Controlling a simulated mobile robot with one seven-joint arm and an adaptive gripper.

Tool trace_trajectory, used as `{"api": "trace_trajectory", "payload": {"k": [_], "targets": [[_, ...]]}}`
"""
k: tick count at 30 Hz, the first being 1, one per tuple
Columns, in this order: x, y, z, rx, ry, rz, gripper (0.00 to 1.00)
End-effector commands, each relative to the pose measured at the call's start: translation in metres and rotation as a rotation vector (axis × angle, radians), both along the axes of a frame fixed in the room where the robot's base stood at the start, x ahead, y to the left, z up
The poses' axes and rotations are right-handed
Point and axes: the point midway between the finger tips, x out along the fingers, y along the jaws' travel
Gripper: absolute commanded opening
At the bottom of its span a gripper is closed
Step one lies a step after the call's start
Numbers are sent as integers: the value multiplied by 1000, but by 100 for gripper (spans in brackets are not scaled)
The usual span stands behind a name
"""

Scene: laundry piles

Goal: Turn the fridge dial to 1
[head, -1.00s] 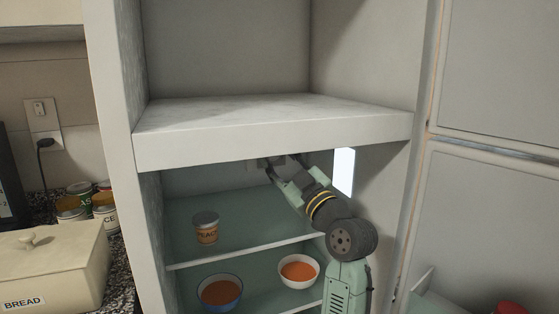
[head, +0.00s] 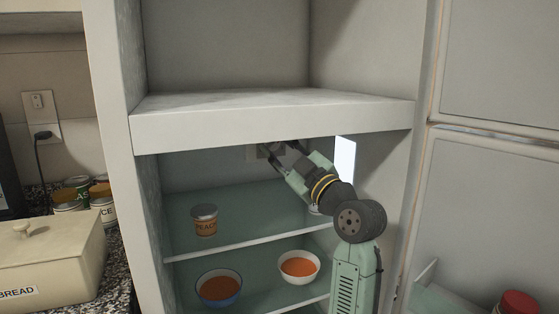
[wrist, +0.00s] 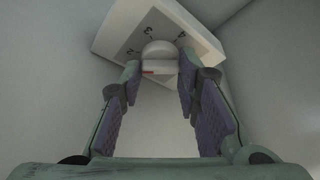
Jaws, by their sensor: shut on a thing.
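The fridge dial (wrist: 160,53) is a rounded white knob with a red mark on its lower left side. It sits on a white control box (wrist: 203,38) whose face shows the numbers 2, 3 and 4; I cannot see a 1. My gripper (wrist: 161,70) has one finger on each side of the knob and is shut on it. In the head view my gripper (head: 281,152) reaches up to the control box (head: 252,153) at the back of the fridge, under the freezer floor. The knob itself is hidden there.
The freezer floor (head: 270,124) overhangs my arm. Below, a jar (head: 204,219) stands on the upper glass shelf, and two bowls (head: 219,288) (head: 299,265) stand on the lower one. A lit white panel (head: 345,160) is right of my gripper. The fridge doors (head: 490,215) are at right.

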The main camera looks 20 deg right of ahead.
Motion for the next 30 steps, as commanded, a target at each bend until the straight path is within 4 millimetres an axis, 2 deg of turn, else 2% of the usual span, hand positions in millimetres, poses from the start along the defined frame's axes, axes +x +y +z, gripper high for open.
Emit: {"api": "trace_trajectory", "payload": {"k": [2, 18, 30], "targets": [[-1, -1, -6, -64, -5, -1, 2], [0, -2, 2, -491, -17, 2, 2], [0, -2, 3, -631, -21, 1, 2]]}}
